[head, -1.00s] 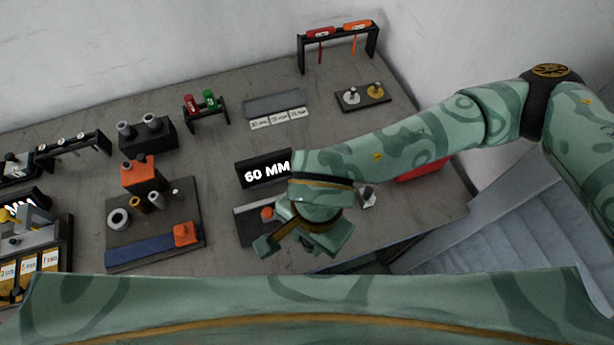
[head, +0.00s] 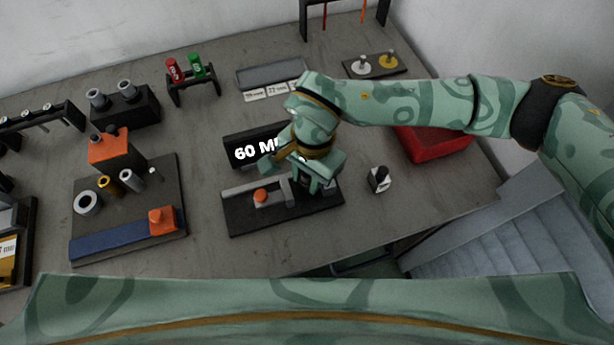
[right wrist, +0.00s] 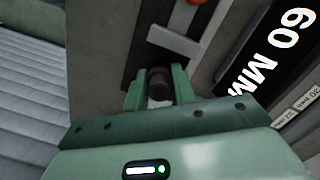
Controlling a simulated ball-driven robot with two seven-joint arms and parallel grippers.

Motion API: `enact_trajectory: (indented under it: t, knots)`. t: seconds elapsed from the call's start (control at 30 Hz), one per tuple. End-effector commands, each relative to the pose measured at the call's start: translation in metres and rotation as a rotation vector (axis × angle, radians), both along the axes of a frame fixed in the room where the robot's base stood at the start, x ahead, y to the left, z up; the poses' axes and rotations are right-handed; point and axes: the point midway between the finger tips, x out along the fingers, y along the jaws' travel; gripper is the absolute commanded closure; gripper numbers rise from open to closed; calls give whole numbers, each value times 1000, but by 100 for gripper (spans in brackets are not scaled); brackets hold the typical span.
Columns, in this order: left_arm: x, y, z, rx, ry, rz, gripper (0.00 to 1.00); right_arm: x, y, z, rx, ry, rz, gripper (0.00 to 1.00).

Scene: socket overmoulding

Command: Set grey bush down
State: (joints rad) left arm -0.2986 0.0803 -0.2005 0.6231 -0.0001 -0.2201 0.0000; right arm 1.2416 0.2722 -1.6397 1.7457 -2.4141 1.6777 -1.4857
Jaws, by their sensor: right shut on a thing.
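My right gripper (head: 318,186) is over the right end of a black gauge base (head: 240,222), which carries a grey rail and an orange knob (head: 261,196). In the right wrist view its two fingers (right wrist: 158,88) are shut on a short dark grey cylinder, which looks like the grey bush (right wrist: 159,80). A pale patch shows below it between the fingers. In the head view the bush is hidden by the gripper. I cannot tell whether it touches the base. My left gripper is not in view.
A black "60 MM" display (head: 240,153) stands just behind the base. A dark board with bushes and an orange block (head: 125,222) lies left. Table between is clear.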

Motion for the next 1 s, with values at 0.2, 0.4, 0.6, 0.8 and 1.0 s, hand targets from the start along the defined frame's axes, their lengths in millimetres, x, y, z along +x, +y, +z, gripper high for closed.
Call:
enact_trajectory:
  t: [0.2,0.4,0.6,0.8,1.0]
  knots:
    - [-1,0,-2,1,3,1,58,1,0,-3,1,-3,0,100]
    - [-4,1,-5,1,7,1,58,0,0,-7,1,-2,-1,71]
    - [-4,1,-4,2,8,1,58,0,0,-6,1,-2,-1,64]
    - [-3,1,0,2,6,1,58,1,0,1,1,-5,0,64]
    - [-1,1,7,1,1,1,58,6,-3,41,2,-9,-2,64]
